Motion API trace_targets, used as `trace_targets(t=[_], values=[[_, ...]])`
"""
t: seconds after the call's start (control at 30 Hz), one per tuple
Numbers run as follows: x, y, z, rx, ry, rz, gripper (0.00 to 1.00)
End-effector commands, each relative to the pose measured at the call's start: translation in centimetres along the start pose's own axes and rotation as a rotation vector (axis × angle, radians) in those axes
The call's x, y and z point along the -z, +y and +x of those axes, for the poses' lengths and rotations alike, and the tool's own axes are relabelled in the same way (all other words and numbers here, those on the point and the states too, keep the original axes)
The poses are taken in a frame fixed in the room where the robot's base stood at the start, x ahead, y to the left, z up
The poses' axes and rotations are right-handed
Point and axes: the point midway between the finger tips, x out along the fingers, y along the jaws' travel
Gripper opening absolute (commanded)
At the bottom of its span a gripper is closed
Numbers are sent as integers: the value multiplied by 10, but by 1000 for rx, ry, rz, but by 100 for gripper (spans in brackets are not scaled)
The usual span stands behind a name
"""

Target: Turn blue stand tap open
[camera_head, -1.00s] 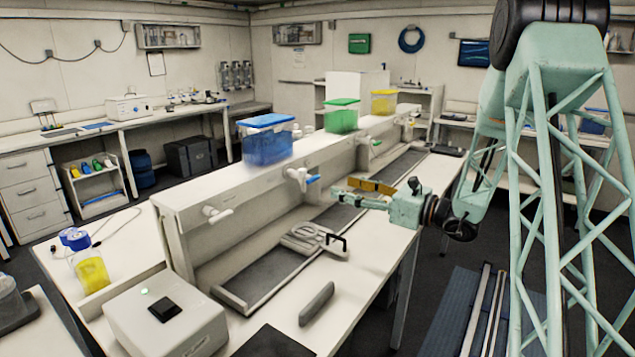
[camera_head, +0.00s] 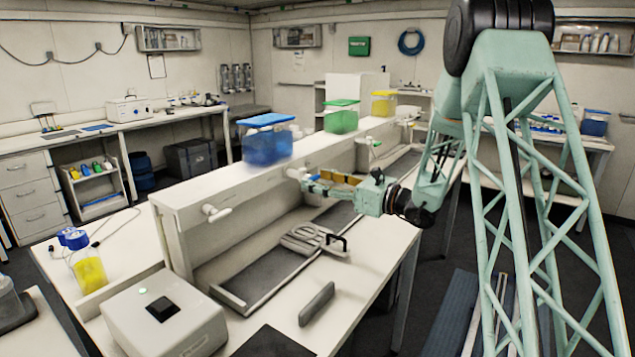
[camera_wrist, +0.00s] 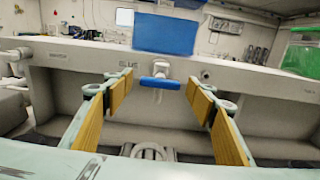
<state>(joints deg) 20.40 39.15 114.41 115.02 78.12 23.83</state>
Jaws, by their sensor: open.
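The blue stand tap (camera_wrist: 160,82) shows in the wrist view, a white body with a blue handle lying crosswise, on the front of the bench stand below the blue container (camera_wrist: 164,34). The blue container (camera_head: 266,140) also shows in the head view, on top of the stand. My gripper (camera_wrist: 163,86) is open, with yellow pads on both fingers. In the wrist view the tap shows between and beyond the fingertips; I cannot tell whether they touch it. In the head view my gripper (camera_head: 303,181) reaches the stand front and mostly hides this tap.
A green container (camera_head: 341,118) and a yellow container (camera_head: 384,104) stand farther along the stand (camera_head: 180,200). A white tap (camera_head: 216,212) sticks out nearer the camera. Below lies a dark trough with a grey rack (camera_head: 310,240). A grey box (camera_head: 165,315) stands at the near end.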

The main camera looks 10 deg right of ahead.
Motion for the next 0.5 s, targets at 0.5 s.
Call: trace_targets(t=[0.5], values=[[0, 0, 5, 1, 0, -1, 46]])
